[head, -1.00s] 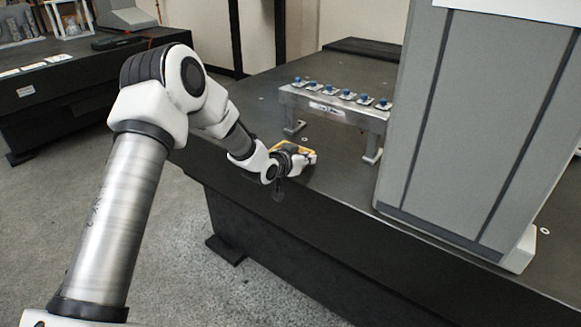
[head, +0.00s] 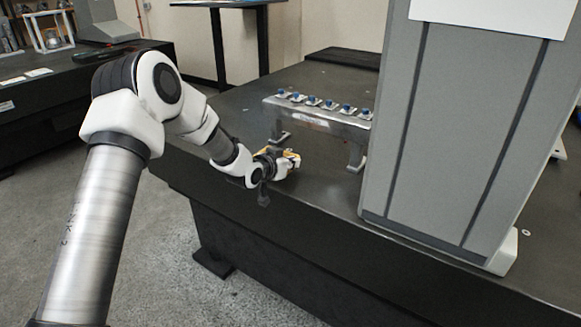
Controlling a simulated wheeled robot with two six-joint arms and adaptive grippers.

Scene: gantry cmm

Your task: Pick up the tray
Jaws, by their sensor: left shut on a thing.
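A small yellow-edged thing (head: 292,154), which I take to be the tray, shows at the fingers of my left gripper (head: 288,163). My left gripper is shut on it, just above or at the dark table top near its front left edge. The gripper hides most of the tray, so I cannot tell what lies in it or whether it touches the table. My right gripper is not in view.
A metal rack (head: 318,117) with several blue-topped pieces stands just behind the gripper. A large grey column (head: 455,130) blocks the right. The dark table (head: 235,100) is clear left of the rack. Another bench (head: 70,85) stands at back left.

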